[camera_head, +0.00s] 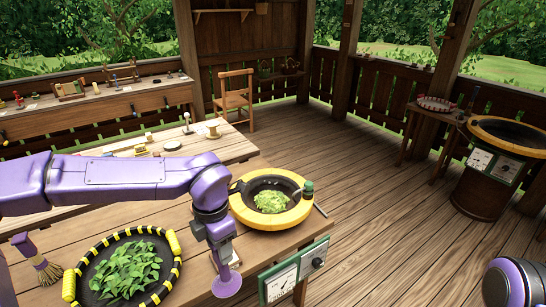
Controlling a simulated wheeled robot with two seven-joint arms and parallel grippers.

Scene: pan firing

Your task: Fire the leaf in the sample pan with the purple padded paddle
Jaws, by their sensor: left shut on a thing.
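The sample pan (243,209) is a dark bowl with a thick yellow rim, set into the wooden table in front of me. Light green leaf (270,201) lies heaped in its middle. My left gripper (221,238) points down just left of the pan's front rim. It is shut on the purple padded paddle (227,283), whose round purple pad hangs below the jaws, near the table's front edge. The gripper hides most of the paddle's handle. My right gripper is out of view; only a purple part of that arm shows at the lower right.
A black tray (84,273) with yellow marks holds darker green leaves at the lower left, beside a brush (46,270). A dark green-topped thing (308,189) stands at the pan's right rim. A dial box (283,281) hangs at the table front. Another yellow-rimmed pan (508,146) stands far right.

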